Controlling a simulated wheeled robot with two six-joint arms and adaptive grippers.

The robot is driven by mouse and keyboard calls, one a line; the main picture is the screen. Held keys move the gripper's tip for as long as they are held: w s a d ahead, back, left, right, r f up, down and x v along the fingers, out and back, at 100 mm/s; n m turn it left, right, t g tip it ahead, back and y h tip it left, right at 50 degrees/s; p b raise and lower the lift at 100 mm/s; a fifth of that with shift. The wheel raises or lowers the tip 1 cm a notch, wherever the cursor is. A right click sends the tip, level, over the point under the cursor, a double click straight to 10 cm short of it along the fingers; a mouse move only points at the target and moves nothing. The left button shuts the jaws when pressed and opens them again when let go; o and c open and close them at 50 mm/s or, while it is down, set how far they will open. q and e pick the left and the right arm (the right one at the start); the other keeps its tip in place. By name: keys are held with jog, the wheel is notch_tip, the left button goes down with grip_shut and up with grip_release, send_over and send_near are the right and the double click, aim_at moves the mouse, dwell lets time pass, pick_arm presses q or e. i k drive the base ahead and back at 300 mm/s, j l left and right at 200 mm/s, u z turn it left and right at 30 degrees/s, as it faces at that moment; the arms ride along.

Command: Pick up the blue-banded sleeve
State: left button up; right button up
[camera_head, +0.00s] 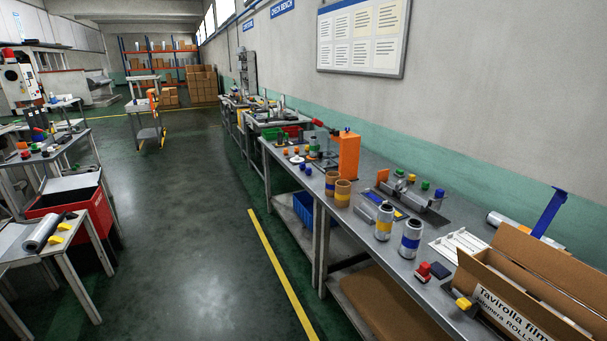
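A pale cylindrical sleeve with a blue band (410,241) stands upright on the long grey workbench (395,265), near its front edge. A similar pale sleeve with a yellow band (384,222) stands upright just to its left and farther back, apart from it. Two brown, tube-like sleeves stand farther along the bench: one nearer (342,194) and one behind it (331,184) with a coloured band that is too small to tell clearly. Neither of my grippers is in view.
An open cardboard film box (516,299) fills the bench's near right end. An orange upright box (348,157) stands farther back. The aisle floor (205,250) left of the bench is clear.

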aim_at(333, 184)
jog(key=i+j+z, duration=0.1)
jog(key=i, duration=0.55)
jog(key=i+j+z, duration=0.15)
jog(key=i, duration=0.45)
